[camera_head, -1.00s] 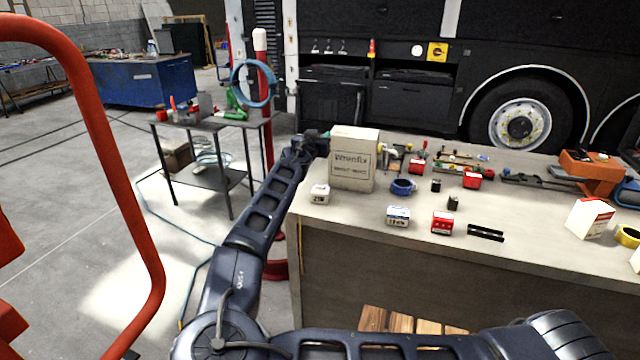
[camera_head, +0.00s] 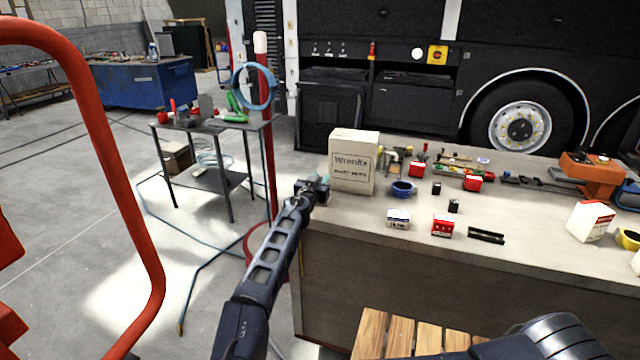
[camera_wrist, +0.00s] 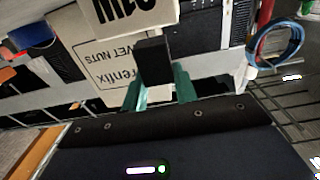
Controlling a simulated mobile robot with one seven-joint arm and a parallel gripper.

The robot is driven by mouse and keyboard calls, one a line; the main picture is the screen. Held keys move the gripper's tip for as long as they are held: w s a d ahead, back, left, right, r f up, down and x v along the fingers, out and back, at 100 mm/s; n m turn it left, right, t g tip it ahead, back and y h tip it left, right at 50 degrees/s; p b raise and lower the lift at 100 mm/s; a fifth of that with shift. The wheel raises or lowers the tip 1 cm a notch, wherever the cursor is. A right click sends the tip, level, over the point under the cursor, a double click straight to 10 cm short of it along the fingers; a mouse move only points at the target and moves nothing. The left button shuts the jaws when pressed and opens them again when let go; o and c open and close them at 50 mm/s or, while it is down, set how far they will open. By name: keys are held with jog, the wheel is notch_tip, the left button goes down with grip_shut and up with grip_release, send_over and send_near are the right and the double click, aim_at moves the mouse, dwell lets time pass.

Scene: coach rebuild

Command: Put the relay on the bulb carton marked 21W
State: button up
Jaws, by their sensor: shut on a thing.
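My gripper (camera_wrist: 158,88), with teal fingers, is shut on a small black block, the relay (camera_wrist: 154,60). A pale carton with large dark print reading 21W upside down (camera_wrist: 130,10) shows at the top edge of the wrist view, just beyond the relay. I cannot tell whether relay and carton touch. In the head view my gripper (camera_head: 314,188) is at the bench's left end, in front of the Wrenfix box. There it hides the 21W carton, and the relay cannot be made out.
The tall Wrenfix box (camera_head: 353,162) stands close beside my gripper. A blue tape roll (camera_head: 403,189), a white-and-blue carton (camera_head: 398,218), a red carton (camera_head: 442,225) and two small black blocks (camera_head: 454,206) lie to the right on the bench (camera_head: 350,221). A red post stands left of the bench.

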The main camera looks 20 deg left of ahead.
jog(key=shift+f, duration=0.7)
jog(key=o, duration=1)
jog(key=shift+c, duration=0.2)
jog(key=shift+s, duration=3.75)
jog(key=shift+w, duration=0.1)
